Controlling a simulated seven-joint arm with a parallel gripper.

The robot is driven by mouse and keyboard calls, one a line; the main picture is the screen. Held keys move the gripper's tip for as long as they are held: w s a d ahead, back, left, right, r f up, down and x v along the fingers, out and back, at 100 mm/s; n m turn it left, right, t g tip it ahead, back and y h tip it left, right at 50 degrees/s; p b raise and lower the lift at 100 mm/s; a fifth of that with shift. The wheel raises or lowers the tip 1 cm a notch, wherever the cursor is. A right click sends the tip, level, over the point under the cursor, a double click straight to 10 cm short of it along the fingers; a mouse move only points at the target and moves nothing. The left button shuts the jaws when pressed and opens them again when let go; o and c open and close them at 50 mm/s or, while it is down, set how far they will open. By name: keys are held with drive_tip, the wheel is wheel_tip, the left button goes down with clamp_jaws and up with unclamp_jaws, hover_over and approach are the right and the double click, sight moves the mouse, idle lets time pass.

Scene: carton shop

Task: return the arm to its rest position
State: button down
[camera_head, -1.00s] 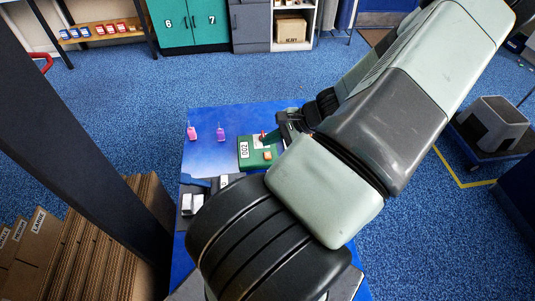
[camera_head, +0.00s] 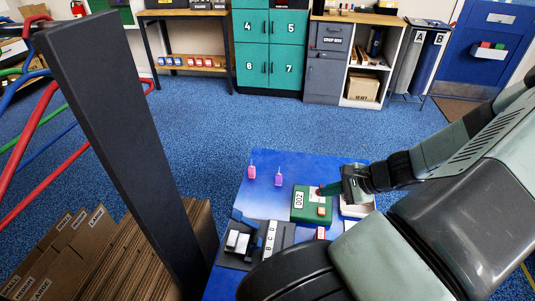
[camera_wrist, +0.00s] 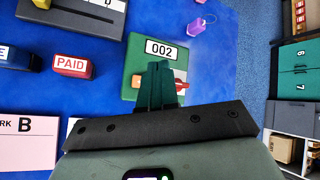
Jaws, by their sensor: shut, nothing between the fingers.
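My gripper (camera_head: 322,191) reaches in from the right over the blue table (camera_head: 268,214), its fingertips above the right side of the green 002 device (camera_head: 300,207). In the wrist view the two dark green fingers (camera_wrist: 160,84) are together with nothing between them, in front of the green device (camera_wrist: 133,82). They hide part of its face and of a red piece on it. Whether they touch the device I cannot tell. My arm fills the right of the head view.
Two pink-purple tags (camera_head: 278,178) lie behind the device. A black holder (camera_head: 238,244) and a red PAID stamp (camera_wrist: 72,66) are also on the table. A dark post (camera_head: 115,130) and cartons (camera_head: 70,255) stand left.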

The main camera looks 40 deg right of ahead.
drive_tip(key=shift+w+a+r, duration=0.1)
drive_tip(key=shift+a+r, duration=0.05)
drive_tip(key=shift+a, duration=0.05)
drive_tip(key=w+a+r+n+g+h, duration=0.3)
drive_tip(key=a+r+n, duration=0.55)
drive_tip(key=r, duration=0.25)
drive_tip(key=w+a+r+n+g+h, duration=0.25)
drive_tip(key=a+r+n, duration=0.45)
drive_tip(key=r+n, duration=0.4)
drive_tip(key=s+a+r+n+t, duration=0.1)
drive_tip(key=s+a+r, duration=0.3)
drive_tip(key=a+r, duration=0.2)
drive_tip(key=s+a+r+n+t+y, duration=0.1)
drive_tip(key=s+a+r, duration=0.3)
drive_tip(key=a, duration=0.6)
drive_tip(key=shift+s+r+t, duration=0.3)
drive_tip(key=shift+r+t, duration=0.15)
drive_tip(key=shift+r, duration=0.4)
drive_tip(key=shift+n, duration=0.25)
